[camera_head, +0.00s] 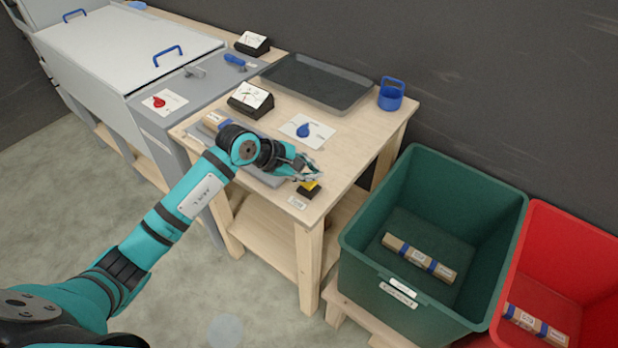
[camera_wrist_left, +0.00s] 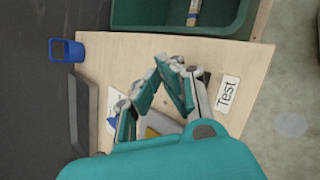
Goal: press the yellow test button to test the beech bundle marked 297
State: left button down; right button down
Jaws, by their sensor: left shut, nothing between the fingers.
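The yellow test button (camera_head: 309,186) sits on a small black base at the front right corner of the wooden table, beside a label that reads "Test" in the left wrist view (camera_wrist_left: 228,93). My left gripper (camera_head: 308,174) is shut and empty, its fingertips right over the button; I cannot tell whether they touch it. In the left wrist view the fingers (camera_wrist_left: 178,66) hide most of the button. A wooden bundle with a blue band (camera_head: 215,122) lies on the grey plate (camera_head: 268,179), partly hidden by my left arm; its number is not readable. My right gripper is not in view.
A green crate (camera_head: 437,163) and a red crate (camera_head: 563,222) on the right each hold a bundle. A dark tray (camera_head: 318,82), a blue cup (camera_head: 391,95), a card with a blue drop (camera_head: 306,131) and a small black display (camera_head: 250,100) stand on the table.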

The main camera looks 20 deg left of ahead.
aim_at(310, 182)
pick_arm(q)
jog(key=shift+r+p, duration=1.35)
jog(key=shift+r, duration=1.1)
